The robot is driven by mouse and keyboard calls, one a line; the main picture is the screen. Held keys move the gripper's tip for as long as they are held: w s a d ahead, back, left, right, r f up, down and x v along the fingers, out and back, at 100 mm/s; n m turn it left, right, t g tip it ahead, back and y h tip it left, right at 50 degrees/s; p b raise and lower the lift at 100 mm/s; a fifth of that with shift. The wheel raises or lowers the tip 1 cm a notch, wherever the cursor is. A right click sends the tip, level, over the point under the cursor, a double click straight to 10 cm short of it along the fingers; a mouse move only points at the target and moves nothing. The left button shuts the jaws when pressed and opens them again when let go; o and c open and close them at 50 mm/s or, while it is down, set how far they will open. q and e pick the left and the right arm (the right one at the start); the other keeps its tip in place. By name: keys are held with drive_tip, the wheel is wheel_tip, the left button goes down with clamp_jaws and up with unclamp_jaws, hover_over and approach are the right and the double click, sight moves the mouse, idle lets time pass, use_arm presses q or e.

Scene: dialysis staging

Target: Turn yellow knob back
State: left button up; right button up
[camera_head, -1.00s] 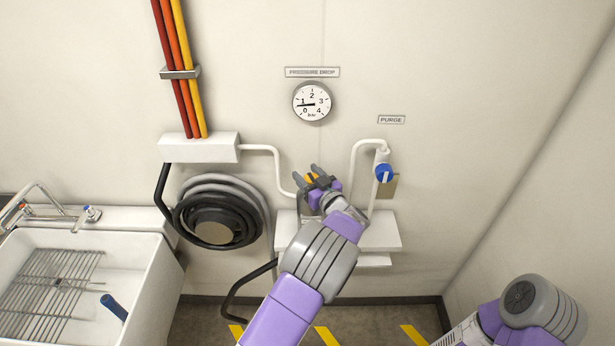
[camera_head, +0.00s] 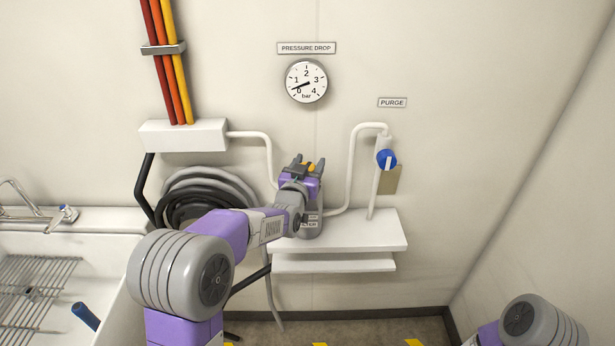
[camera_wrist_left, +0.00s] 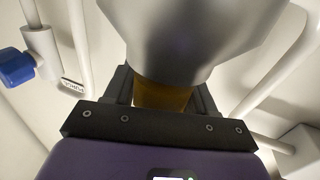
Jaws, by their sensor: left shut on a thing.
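The yellow knob (camera_head: 311,167) shows as a small yellow patch between the fingers of my left gripper (camera_head: 306,165) in the head view. It also shows as an amber band (camera_wrist_left: 162,96) between the dark fingers in the left wrist view, in front of a grey metal body (camera_wrist_left: 190,35). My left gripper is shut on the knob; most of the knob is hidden. The grey labelled filter housing (camera_head: 309,226) is partly hidden behind my left wrist. The pressure drop gauge (camera_head: 306,81) has its needle between 0 and 1. My right gripper is out of view.
A blue purge valve (camera_head: 386,159) on a white pipe is to the right, under the PURGE label (camera_head: 392,102). A white shelf (camera_head: 350,236) is below. A coiled hose (camera_head: 195,200) and a sink (camera_head: 100,258) are at left.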

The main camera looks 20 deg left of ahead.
use_arm(q)
drive_tip(key=shift+a+f+m+h+b, duration=0.2)
drive_tip(key=shift+m+h+b, duration=0.4)
drive_tip(key=shift+h, duration=0.4)
drive_tip(key=shift+d+m+g+h, duration=0.2)
drive_tip(key=shift+m+g+h, duration=0.1)
drive_tip(key=shift+m+h, duration=0.6)
drive_tip(key=m+h+p, duration=0.1)
drive_tip(key=g+h+p, duration=0.1)
drive_tip(key=h+p, duration=0.1)
drive_tip(key=m+h+p, duration=0.1)
drive_tip(key=p, duration=0.1)
drive_tip(key=shift+s+d+r+m+g, duration=0.1)
drive_tip(key=shift+d+r+m+g, duration=0.15)
drive_tip(key=shift+d+m+g, duration=0.05)
drive_tip(key=shift+d+f+m+g+h+p, duration=0.1)
drive_tip(key=shift+d+m+g+h+p, duration=0.1)
drive_tip(key=shift+m+g+h+p, duration=0.7)
drive_tip(key=shift+t, duration=0.3)
drive_tip(key=o, duration=0.9)
drive_tip(key=shift+o, duration=0.2)
